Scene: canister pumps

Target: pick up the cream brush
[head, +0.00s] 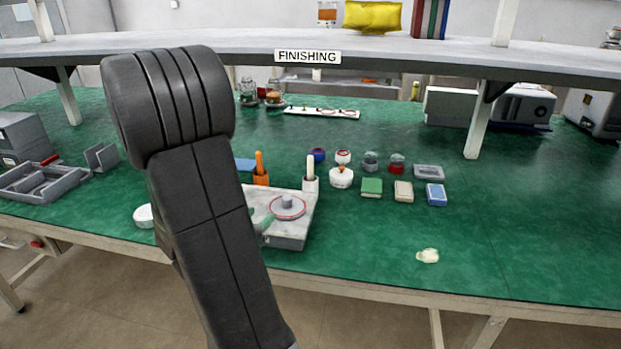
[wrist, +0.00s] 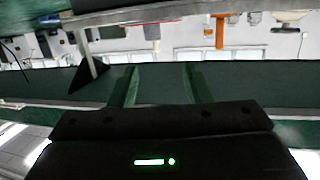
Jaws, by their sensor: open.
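A cream brush handle (head: 310,168) stands upright in a small pale holder (head: 310,184), just behind a grey machine with a round disc (head: 287,207). An orange handle (head: 259,162) stands in an orange holder (head: 261,178) to its left. My dark arm fills the left-centre of the head view and covers part of the bench. In the wrist view my gripper (wrist: 159,70) shows two green-tinted fingers set apart, with nothing between them. I cannot make out the cream brush in the wrist view.
Jars, a white pot (head: 341,177) and small coloured boxes (head: 372,187) stand right of the brush. A crumpled cream lump (head: 428,256) lies near the front edge. A shelf (head: 400,49) spans above the green bench (head: 530,240), whose right side is mostly clear.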

